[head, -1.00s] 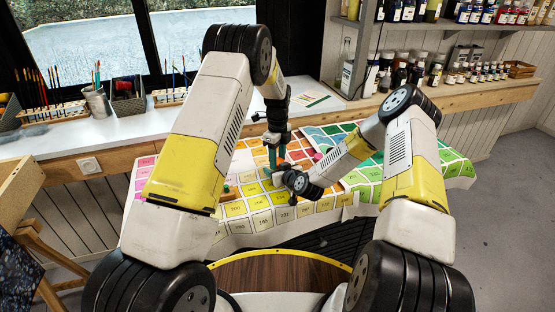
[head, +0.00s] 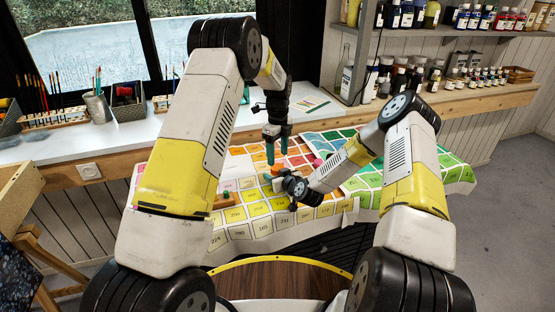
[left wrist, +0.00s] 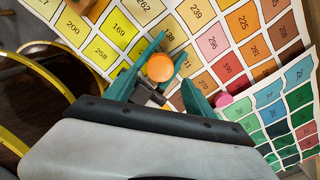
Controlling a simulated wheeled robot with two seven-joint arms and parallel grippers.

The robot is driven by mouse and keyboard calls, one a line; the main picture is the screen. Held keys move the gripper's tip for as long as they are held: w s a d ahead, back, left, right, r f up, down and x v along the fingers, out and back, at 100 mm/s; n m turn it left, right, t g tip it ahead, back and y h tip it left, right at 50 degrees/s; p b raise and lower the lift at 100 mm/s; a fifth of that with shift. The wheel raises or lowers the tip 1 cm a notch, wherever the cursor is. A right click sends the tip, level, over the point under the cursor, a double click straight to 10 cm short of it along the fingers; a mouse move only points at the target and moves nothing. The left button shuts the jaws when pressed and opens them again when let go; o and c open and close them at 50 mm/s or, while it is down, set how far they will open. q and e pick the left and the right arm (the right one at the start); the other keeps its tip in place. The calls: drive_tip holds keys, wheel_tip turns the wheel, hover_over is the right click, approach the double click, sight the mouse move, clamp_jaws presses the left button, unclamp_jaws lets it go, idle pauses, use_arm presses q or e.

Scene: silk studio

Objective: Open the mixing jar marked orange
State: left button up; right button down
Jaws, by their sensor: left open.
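The jar with the round orange lid (left wrist: 160,68) shows from above in the left wrist view, between the two teal fingers of my left gripper (left wrist: 168,62). In the head view the orange lid (head: 277,170) is small, on the chart-covered table. My left gripper (head: 277,155) points down just above it, open with its fingers spread. My right gripper (head: 275,182) reaches in low from the right, right beside the jar. Dark grey parts show below the lid in the left wrist view. The jar body is mostly hidden, and I cannot tell whether the right fingers are closed on it.
A numbered colour chart (head: 263,228) covers the table. A pink object (left wrist: 223,99) stands near the jar, and a wooden block (head: 223,201) lies left of it. Brush holders (head: 97,106) stand on the white counter. Shelves of bottles (head: 475,48) are at the back right.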

sight(278, 167)
use_arm(q)
wheel_tip(278, 167, up, 3)
drive_tip(key=m, duration=0.2)
drive_tip(key=shift+a+f+m, duration=0.1)
drive_tip(key=shift+f+m, duration=0.1)
drive_tip(key=shift+m, duration=0.1)
drive_tip(key=shift+f, duration=3.85)
clamp_jaws()
drive_tip(key=n, duration=0.3)
drive_tip(key=shift+o, duration=0.4)
unclamp_jaws()
